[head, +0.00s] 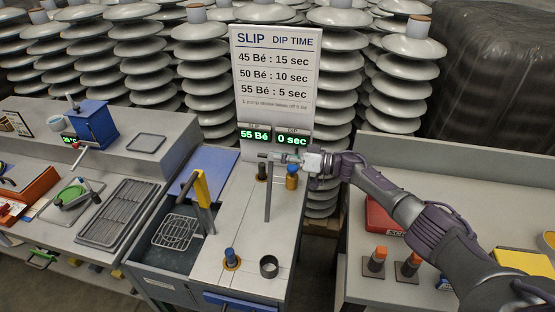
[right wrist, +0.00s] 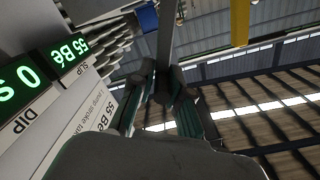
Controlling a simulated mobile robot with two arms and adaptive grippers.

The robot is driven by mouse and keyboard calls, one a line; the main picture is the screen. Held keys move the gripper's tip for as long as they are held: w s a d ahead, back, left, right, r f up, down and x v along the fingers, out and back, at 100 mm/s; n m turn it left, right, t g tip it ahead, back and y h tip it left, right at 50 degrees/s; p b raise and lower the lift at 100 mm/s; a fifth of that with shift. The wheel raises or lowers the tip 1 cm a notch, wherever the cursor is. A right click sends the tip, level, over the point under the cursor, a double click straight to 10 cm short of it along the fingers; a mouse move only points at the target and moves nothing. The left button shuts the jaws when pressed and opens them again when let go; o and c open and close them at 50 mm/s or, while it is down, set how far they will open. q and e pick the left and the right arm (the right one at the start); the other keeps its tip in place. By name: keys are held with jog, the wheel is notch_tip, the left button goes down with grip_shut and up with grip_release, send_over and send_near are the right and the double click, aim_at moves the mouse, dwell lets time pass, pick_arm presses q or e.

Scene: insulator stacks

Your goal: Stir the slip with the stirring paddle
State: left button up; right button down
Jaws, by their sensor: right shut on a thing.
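My right gripper (head: 270,157) is above the slip tank (head: 240,228), in front of the sign. It is shut on the stirring paddle (head: 267,200), a thin grey bar that hangs nearly upright from the fingers. In the right wrist view the grey bar (right wrist: 167,40) stands between the dark fingers (right wrist: 165,92). The paddle's lower end shows over the tank's pale top; I cannot tell whether it touches. The tank's open basin (head: 166,254) is at the left, with a wire rack (head: 176,231). The slip surface is not clearly visible. My left gripper is not in view.
A yellow handle (head: 203,187) rises beside the basin. A blue-topped knob (head: 230,256), a dark ring (head: 268,266) and an orange container (head: 291,180) stand on the tank top. The display (head: 254,136) reads 55 Bé, 0 sec. Insulator stacks stand behind.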

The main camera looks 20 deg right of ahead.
jog(key=c, duration=1.2)
grip_release()
jog(key=shift+w, duration=0.15)
jog(key=shift+d, duration=0.15)
jog(key=v, duration=1.2)
jog(key=shift+f, duration=0.1)
